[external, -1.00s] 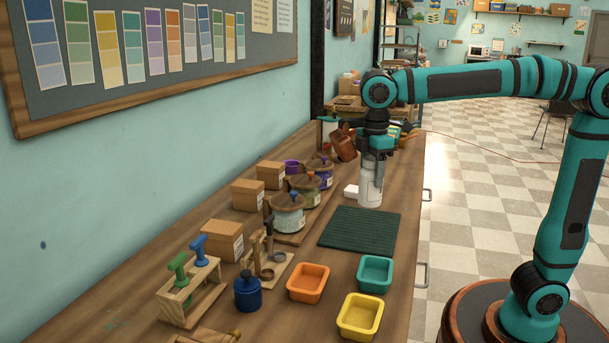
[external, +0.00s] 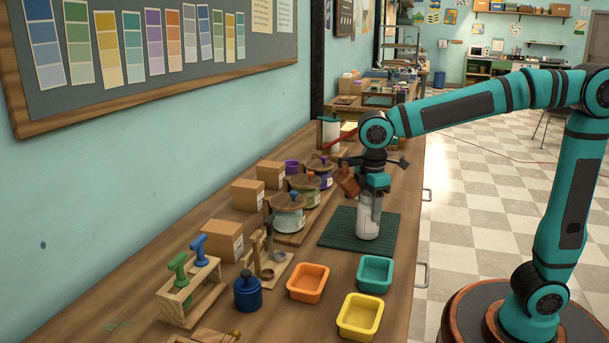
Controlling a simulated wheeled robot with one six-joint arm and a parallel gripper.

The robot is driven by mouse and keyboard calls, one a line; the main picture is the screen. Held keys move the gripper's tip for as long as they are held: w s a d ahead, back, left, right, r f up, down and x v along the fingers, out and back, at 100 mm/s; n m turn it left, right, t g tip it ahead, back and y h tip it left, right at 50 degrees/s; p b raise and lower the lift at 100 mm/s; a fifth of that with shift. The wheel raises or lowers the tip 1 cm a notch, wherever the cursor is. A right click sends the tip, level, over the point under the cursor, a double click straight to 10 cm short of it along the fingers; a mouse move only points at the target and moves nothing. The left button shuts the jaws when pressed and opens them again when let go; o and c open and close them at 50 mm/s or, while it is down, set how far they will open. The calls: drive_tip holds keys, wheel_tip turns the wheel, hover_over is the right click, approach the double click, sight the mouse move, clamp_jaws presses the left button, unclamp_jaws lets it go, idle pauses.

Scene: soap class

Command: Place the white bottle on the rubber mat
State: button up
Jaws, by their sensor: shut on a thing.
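The white bottle (external: 368,219) stands upright over the middle of the dark green rubber mat (external: 335,234). Its base looks on or just above the mat; I cannot tell if it touches. My gripper (external: 373,186) is shut on the top part of the bottle from above. The gripper hides the bottle's top. The mat's ribbed surface shows on both sides of the bottle.
Orange (external: 308,283), teal (external: 375,273) and yellow (external: 360,316) trays sit in front of the mat. Lidded jars (external: 288,214) and cardboard boxes (external: 223,239) stand to its left. A wooden stand (external: 190,292) and a blue weight-like jar (external: 247,292) are at the lower left.

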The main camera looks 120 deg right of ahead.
drive_tip(key=o, duration=1.3)
drive_tip(key=shift+f, duration=0.1)
drive_tip(key=shift+c, duration=0.2)
wheel_tip(320, 180, up, 12)
drive_tip(key=shift+r, duration=0.15)
